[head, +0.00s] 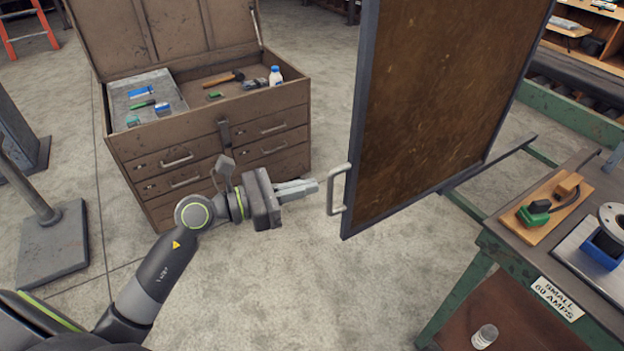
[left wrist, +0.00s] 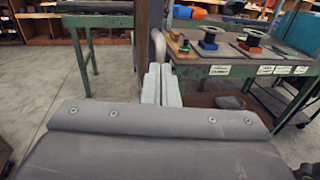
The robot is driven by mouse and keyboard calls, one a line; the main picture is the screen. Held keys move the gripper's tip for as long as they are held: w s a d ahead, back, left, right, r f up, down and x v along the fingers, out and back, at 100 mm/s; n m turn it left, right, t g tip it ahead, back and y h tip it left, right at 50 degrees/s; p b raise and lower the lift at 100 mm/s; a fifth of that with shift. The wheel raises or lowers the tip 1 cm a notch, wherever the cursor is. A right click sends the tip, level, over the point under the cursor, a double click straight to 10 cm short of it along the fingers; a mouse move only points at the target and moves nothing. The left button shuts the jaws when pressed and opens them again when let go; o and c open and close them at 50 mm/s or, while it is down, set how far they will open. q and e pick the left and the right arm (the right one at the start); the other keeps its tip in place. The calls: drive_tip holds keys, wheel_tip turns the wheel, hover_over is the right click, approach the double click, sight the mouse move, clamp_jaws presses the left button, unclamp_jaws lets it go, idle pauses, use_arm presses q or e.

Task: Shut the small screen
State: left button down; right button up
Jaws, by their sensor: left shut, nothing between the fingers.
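The small screen (head: 440,95) is a brown translucent panel in a dark grey frame, standing open at the upper right of the head view. A pale curved handle (head: 338,190) sits on its near left edge. My left gripper (head: 312,187) is shut and empty, with its fingertips just left of the handle. In the left wrist view the shut fingers (left wrist: 161,86) point at the screen's dark edge (left wrist: 149,40), with the handle (left wrist: 158,45) just beyond them. I cannot tell whether they touch it. My right gripper is not in view.
A brown tool chest (head: 215,135) with its lid up stands behind my left arm. Concrete floor (head: 300,290) is clear below the gripper.

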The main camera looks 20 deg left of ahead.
use_arm(q)
drive_tip(key=shift+x, duration=1)
drive_tip(key=shift+w, duration=0.1)
